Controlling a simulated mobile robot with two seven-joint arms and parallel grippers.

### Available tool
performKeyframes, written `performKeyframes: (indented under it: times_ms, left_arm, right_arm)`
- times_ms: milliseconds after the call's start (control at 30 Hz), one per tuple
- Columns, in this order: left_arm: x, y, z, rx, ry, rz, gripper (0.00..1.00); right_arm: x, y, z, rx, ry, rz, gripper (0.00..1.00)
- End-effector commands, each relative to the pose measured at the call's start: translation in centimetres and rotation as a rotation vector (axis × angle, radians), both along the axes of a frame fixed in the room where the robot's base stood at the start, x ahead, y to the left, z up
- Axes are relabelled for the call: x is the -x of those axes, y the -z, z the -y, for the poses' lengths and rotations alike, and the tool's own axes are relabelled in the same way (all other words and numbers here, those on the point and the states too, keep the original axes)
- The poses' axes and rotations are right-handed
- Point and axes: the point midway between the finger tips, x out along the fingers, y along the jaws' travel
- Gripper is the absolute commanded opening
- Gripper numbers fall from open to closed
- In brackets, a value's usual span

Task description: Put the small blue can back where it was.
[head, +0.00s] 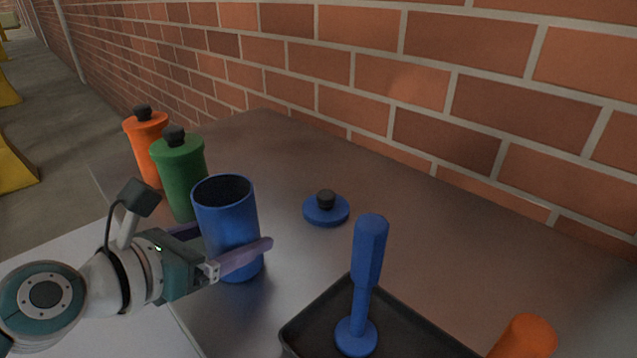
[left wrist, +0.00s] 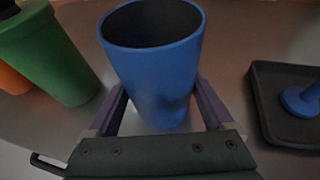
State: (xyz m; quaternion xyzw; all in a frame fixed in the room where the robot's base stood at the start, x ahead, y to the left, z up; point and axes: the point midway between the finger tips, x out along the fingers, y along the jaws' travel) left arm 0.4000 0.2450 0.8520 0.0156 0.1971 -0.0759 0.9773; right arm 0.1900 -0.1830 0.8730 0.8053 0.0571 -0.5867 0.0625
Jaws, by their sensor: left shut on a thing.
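The blue can (head: 228,225) is open at the top, with its dark inside showing. It stands upright between the fingers of my left gripper (head: 224,256), which is shut on it. In the left wrist view the can (left wrist: 158,75) fills the middle, with a finger of my left gripper (left wrist: 163,112) on each side. I cannot tell whether its base touches the table. A blue lid (head: 326,212) with a black knob lies on the table just right of the can. My right gripper is not in view.
A green can (head: 182,178) and an orange can (head: 148,148), both lidded, stand left of and behind the blue can. A black tray (head: 412,326) at the front holds a blue roller (head: 369,255). An orange object (head: 527,337) is at the lower right. A brick wall (head: 430,85) bounds the table's back.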

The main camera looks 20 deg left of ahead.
Motion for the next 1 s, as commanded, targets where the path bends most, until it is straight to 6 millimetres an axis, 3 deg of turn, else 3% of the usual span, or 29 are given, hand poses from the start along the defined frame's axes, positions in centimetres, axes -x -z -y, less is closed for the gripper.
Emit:
performKeyframes:
  times_ms: [200,233,333,667,1000]
  left_arm:
    - [-0.1,0.3,0.0,0.0,-0.001,0.003,0.0]
    - [0.0,0.2,0.0,0.0,0.0,0.0,0.89]
    - [0.0,0.2,0.0,0.0,0.0,0.0,1.0]
    - [0.1,-0.4,0.0,0.0,0.0,0.0,1.0]
    - [6.0,-2.7,-0.9,0.0,0.002,-0.004,1.0]
  right_arm:
    - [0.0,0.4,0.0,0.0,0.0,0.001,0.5]
    - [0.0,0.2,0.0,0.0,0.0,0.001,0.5]
    - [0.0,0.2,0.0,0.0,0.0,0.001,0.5]
    - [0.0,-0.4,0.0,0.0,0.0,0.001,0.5]
    - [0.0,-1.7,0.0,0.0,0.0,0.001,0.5]
